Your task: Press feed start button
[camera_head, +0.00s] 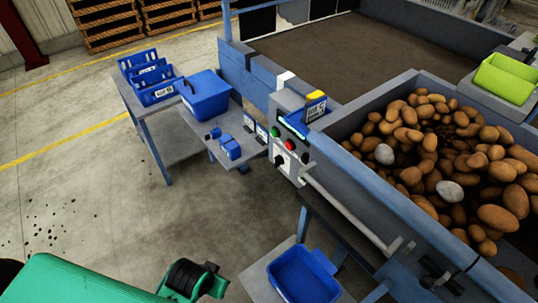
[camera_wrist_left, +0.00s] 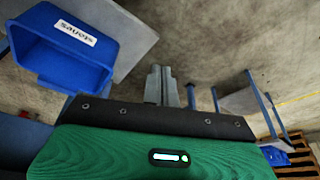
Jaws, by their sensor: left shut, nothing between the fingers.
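A grey control panel (camera_head: 283,115) stands at the near corner of the potato hopper in the head view. It carries a small green button (camera_head: 276,131), a red button (camera_head: 289,145) and a dark knob (camera_head: 279,160). No lettering beside the buttons is legible. My left gripper (camera_wrist_left: 161,72) shows in the left wrist view with its grey fingers together and nothing between them. It is over the floor, and no button shows in that view. In the head view my left arm comes in at bottom left, apart from the panel. My right gripper is not in view.
The hopper (camera_head: 365,185) holds many potatoes and a few pale stones. A rail (camera_head: 345,210) runs along its near side. A blue bin (camera_head: 305,275) sits below the panel; a bin labelled "stones" (camera_wrist_left: 105,62) shows in the wrist view. A blue box (camera_head: 206,97) stands behind.

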